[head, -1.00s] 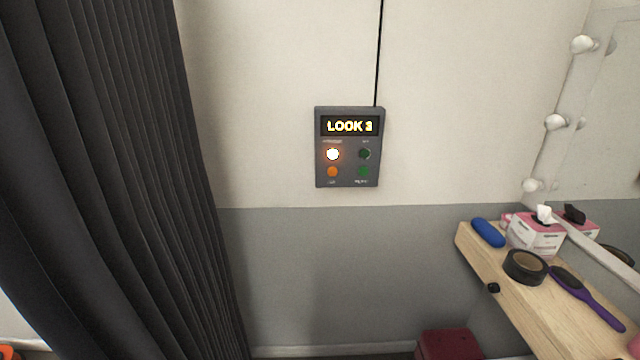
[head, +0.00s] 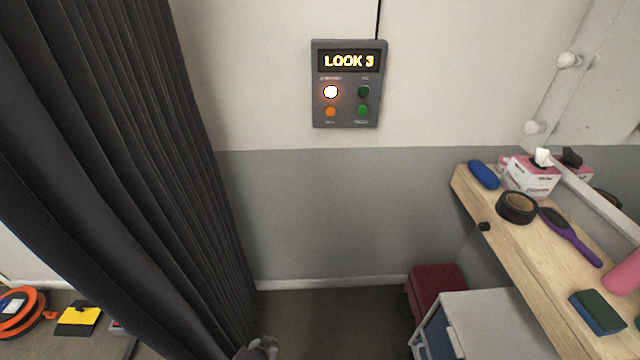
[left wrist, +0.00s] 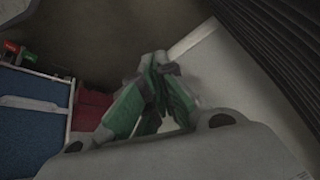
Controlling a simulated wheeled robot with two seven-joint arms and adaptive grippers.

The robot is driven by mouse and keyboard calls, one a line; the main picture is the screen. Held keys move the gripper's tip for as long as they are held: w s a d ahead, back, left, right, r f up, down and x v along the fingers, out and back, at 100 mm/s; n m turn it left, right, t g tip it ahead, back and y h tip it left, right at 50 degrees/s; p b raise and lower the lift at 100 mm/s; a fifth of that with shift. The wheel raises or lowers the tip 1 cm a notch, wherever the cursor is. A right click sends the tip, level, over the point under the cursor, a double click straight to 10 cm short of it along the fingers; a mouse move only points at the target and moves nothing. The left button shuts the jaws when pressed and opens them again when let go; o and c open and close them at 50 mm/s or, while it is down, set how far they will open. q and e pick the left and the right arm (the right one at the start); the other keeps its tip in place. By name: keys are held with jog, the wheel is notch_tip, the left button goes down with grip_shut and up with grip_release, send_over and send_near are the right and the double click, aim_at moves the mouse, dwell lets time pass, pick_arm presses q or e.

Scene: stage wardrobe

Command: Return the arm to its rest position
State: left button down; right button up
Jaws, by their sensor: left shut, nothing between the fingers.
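My left gripper (left wrist: 158,62) shows in the left wrist view with its green fingers together and nothing held between them. In the head view, only a small grey part of my left arm or gripper shows at the bottom edge, left of centre. The grey control panel (head: 346,84) hangs on the wall, its display (head: 349,61) reading "LOOK 3". A white lamp (head: 330,92) on the panel is lit. My left gripper is low, well below the panel and apart from it. My right gripper is in neither view.
A dark curtain (head: 130,150) hangs at the left. A wooden shelf (head: 500,258) with several items runs along the right, under a mirror. A white cabinet (head: 490,318) and a dark red box (head: 437,286) stand below it. The floor between is clear.

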pick_arm(q)
jog(key=s+a+f+n+g, duration=0.2)
jog(key=s+a+f, duration=0.1)
jog(key=s+f, duration=1.1)
jog(key=s+a+f+g, duration=0.1)
jog(key=s+a+f, duration=0.2)
jog(key=s, duration=0.6)
jog(key=s+a+f+g, duration=0.1)
jog(key=s+a+f, duration=0.2)
jog(key=s, duration=0.6)
jog(key=shift+s+a+f+g+y, duration=0.25)
jog(key=shift+s+f+g+y, duration=0.15)
jog(key=shift+f, duration=0.3)
jog(key=shift+w, duration=0.1)
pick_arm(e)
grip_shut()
